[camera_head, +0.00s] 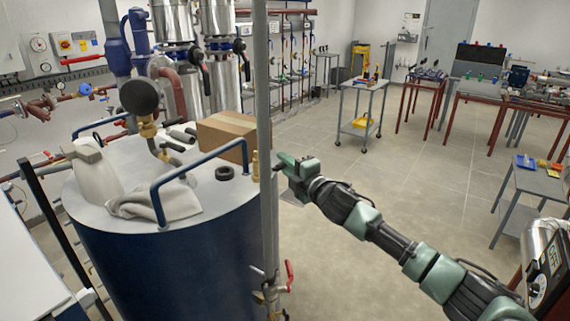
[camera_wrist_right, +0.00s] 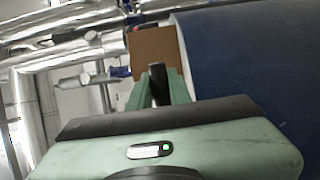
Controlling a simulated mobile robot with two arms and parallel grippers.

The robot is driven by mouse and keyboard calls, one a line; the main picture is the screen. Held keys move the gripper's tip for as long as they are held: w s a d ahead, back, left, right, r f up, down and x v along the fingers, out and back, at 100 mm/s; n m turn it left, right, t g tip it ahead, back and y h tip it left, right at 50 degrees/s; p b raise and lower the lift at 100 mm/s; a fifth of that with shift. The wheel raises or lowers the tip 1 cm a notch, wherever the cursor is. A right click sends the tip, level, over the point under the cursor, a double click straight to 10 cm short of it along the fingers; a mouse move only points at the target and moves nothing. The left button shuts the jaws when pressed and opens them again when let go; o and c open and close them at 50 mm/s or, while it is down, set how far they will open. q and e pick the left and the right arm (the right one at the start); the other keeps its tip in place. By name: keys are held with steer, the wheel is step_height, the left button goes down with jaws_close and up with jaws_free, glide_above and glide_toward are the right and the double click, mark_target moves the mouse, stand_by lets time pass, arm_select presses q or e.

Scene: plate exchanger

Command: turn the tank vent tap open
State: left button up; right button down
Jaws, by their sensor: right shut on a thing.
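The dark blue tank (camera_head: 165,265) with a grey top stands at the left of the head view. A small brass fitting (camera_head: 255,165) stands at the right edge of its top, beside a grey upright pipe (camera_head: 267,100). My right gripper (camera_head: 283,163) is at the tank's rim, just right of this pipe. In the right wrist view its green fingers are shut on a black handle (camera_wrist_right: 157,85), which looks like the vent tap's handle. Its joint to the tank is hidden. The tank's blue side (camera_wrist_right: 240,60) shows at right there. My left gripper is not in view.
A red-handled tap (camera_head: 289,274) is low on the pipe. The floor right of the tank is clear up to a trolley (camera_head: 361,110).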

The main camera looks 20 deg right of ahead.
mark_target(281, 163)
steer(key=shift+f, duration=0.1)
stand_by(0.6)
steer(key=shift+n+b, duration=0.6)
steer(key=shift+b, duration=0.1)
steer(key=shift+s+a+r+n+t+y+b, duration=0.15)
steer(key=shift+r+n+t+y+b, duration=0.15)
steer(key=shift+r+n+t+b, duration=0.55)
steer(key=n+y+b, duration=0.1)
steer(key=n+b, duration=0.1)
steer(key=a+r+n+y+b, duration=0.1)
steer(key=n+b, duration=0.1)
steer(key=n, duration=0.1)
steer(key=s+r+n+y+b, duration=0.1)
steer(key=n+b, duration=0.1)
steer(key=n, duration=0.1)
steer(key=shift+a+r+t+b, duration=0.2)
steer(key=shift+t+b, duration=0.05)
steer(key=shift+b, duration=0.15)
steer(key=shift+s+a+r+n+g+y+b, duration=0.45)
steer(key=shift+n+y+b, duration=0.5)
steer(key=shift+n+b, duration=0.85)
steer(key=shift+s+a+r+n+g+y+b, duration=0.3)
steer(key=shift+a+n+y+b, duration=0.5)
steer(key=shift+n+b, duration=1)
steer(key=shift+s+a+r+n+g+y+b, duration=0.35)
steer(key=shift+n+y+b, duration=0.8)
steer(key=shift+n, duration=1.2)
steer(key=shift+s+f, duration=0.1)
steer(key=shift+s, duration=0.05)
